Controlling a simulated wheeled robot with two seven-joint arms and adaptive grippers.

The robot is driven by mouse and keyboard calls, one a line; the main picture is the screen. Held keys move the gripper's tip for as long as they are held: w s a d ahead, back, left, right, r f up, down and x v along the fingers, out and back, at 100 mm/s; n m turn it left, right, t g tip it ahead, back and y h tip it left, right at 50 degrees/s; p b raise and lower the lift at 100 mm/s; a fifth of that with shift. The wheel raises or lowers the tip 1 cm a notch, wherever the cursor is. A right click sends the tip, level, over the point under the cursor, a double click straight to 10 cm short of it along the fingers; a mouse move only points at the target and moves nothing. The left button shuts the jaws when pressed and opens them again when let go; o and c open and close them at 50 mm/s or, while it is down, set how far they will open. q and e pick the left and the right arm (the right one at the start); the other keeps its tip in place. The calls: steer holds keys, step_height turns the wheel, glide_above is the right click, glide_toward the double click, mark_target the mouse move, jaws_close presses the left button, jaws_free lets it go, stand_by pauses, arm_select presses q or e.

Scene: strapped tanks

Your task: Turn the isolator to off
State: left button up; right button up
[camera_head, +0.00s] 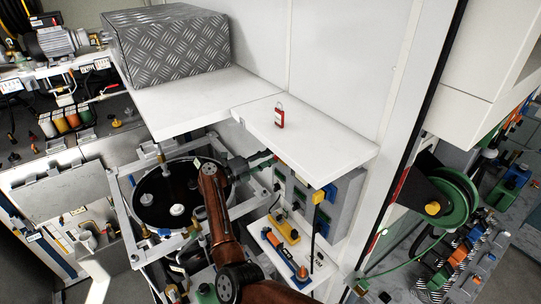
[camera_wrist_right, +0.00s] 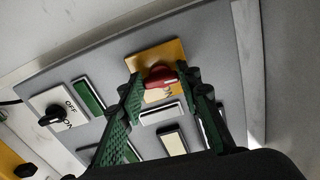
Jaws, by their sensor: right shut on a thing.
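A red isolator knob (camera_wrist_right: 160,73) stands on a yellow plate (camera_wrist_right: 170,52) on the grey panel (camera_wrist_right: 214,52), in the right wrist view. My right gripper (camera_wrist_right: 164,84) has its green-padded fingers on either side of the red knob and is shut on it. Writing on the yellow plate is partly hidden by the fingers, so I cannot read the knob's position. In the head view my right gripper (camera_head: 262,160) reaches the panel (camera_head: 346,204) under a white shelf, and the knob is hidden there. My left gripper is not in view.
A black knob (camera_wrist_right: 52,117) with an OFF/ON plate sits left on the panel, with several green and pale labels nearby. In the head view the white shelf (camera_head: 330,138) overhangs the panel and carries a red padlock (camera_head: 279,116). A metal box (camera_head: 170,48) stands behind.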

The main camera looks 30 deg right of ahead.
steer(key=shift+w+r+n, duration=0.1)
steer(key=shift+n, duration=0.4)
steer(key=o, duration=1.2)
steer(key=shift+c, duration=0.2)
steer(key=s+a, duration=0.1)
steer(key=a, duration=1.1)
